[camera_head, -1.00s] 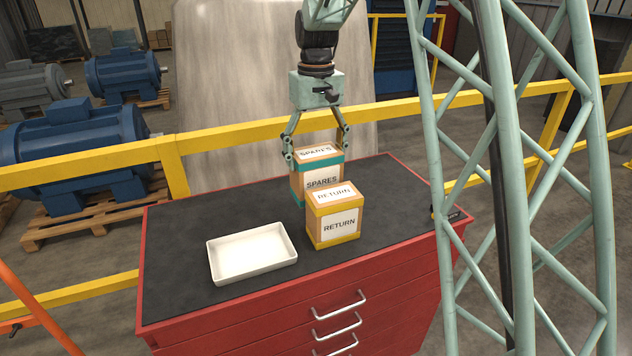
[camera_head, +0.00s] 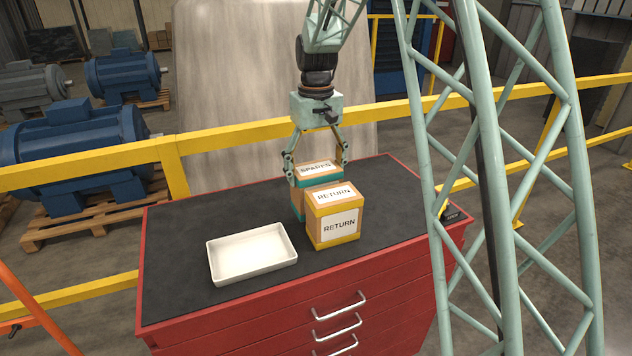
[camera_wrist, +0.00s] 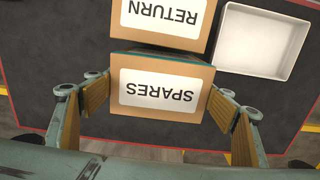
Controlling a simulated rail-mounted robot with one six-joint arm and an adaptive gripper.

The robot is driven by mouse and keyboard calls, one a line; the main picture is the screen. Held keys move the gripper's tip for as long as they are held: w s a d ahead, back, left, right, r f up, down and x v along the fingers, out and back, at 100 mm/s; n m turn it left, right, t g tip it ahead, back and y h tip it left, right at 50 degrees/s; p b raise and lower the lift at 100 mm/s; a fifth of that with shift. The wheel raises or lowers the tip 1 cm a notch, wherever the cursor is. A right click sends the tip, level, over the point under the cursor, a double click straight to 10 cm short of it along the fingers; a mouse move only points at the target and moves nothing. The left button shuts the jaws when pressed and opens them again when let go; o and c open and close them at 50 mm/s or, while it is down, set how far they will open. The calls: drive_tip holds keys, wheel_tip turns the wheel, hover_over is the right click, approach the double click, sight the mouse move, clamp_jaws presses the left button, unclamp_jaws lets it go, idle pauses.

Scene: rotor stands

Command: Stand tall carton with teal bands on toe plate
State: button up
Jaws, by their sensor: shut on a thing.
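The carton with teal bands, marked SPARES (camera_head: 318,168), is at the back of the red cabinet's dark top. My gripper (camera_head: 319,172) is shut on it from both sides near its top. The carton looks upright, its lower front mostly hidden behind the RETURN carton. I cannot tell whether its base touches the surface. In the wrist view the SPARES carton (camera_wrist: 160,88) sits between the finger pads, its top label facing the camera. I cannot make out a toe plate in either view.
The yellow-banded RETURN carton (camera_head: 335,215) stands just in front of the held carton, very close to it. A white tray (camera_head: 252,254) lies to the left. The cabinet top (camera_head: 190,235) is clear at its left. A yellow railing (camera_head: 230,158) runs behind. An orange frame (camera_head: 35,315) is at lower left.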

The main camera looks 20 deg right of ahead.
drive_tip(key=shift+f, duration=1.35)
drive_tip(key=o, duration=1.5)
wheel_tip(320, 180, up, 12)
drive_tip(key=shift+f, duration=0.1)
drive_tip(key=shift+r, duration=0.2)
